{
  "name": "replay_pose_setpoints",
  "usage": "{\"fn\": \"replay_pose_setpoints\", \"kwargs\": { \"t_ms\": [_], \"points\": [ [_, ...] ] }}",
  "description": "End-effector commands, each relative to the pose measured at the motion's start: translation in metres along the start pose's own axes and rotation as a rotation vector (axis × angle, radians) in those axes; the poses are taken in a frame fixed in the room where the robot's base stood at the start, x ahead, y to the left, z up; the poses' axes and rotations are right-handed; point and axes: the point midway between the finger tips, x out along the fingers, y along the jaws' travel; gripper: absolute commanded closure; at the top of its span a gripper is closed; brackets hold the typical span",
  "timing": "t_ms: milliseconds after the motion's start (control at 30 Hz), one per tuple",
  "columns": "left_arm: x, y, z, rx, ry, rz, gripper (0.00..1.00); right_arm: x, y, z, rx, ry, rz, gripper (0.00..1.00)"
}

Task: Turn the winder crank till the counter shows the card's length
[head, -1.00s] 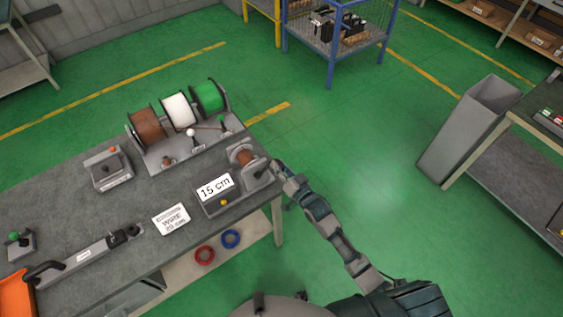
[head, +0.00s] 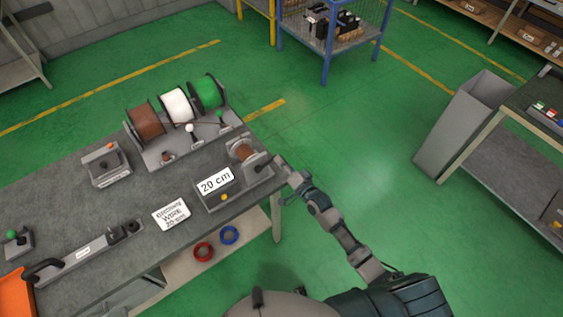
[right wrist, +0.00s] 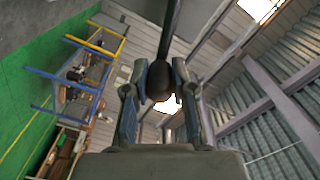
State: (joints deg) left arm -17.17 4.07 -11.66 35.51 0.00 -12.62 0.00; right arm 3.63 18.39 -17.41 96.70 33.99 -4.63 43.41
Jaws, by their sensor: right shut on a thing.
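The winder (head: 240,178) stands at the right end of the grey bench, with brown wire (head: 241,152) on its small drum. Its counter (head: 215,181) reads 20 cm. The white card (head: 171,213) lies flat left of the winder and appears to read brown wire, 20 cm. My right gripper (head: 281,162) is at the winder's right side, at the crank. In the right wrist view its fingers are shut on the dark round crank knob (right wrist: 159,82), with a dark rod beyond it. My left gripper is not in view.
A rack holds brown (head: 146,121), white (head: 176,105) and green (head: 208,91) spools behind the winder. A lever tool (head: 85,254) lies front left, with a small box (head: 107,165) behind it. Red (head: 203,252) and blue (head: 229,235) rings sit on the lower shelf. Open floor lies right of the bench.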

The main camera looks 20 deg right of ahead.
Motion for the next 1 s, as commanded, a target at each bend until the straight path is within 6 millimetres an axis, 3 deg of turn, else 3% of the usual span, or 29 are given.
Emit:
{"fn": "replay_pose_setpoints", "kwargs": {
  "t_ms": [267,300,367,733,867,1000],
  "points": [
    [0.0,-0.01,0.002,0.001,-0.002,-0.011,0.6,0.0,-0.003,0.0,0.002,0.001,-0.005,1.0],
    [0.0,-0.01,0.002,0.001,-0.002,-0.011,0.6,0.0,-0.003,0.0,0.002,0.001,-0.006,0.65],
    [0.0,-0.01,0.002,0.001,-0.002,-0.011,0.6,0.001,-0.003,0.0,0.001,0.001,-0.006,0.5],
    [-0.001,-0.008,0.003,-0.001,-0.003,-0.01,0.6,-0.003,-0.001,0.0,0.001,0.0,-0.003,0.49],
    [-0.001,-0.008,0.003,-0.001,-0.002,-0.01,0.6,-0.022,0.0,0.001,0.001,0.0,-0.002,0.49],
    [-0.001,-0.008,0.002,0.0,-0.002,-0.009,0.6,-0.054,0.0,0.001,0.001,-0.002,-0.001,0.49]
  ]
}}
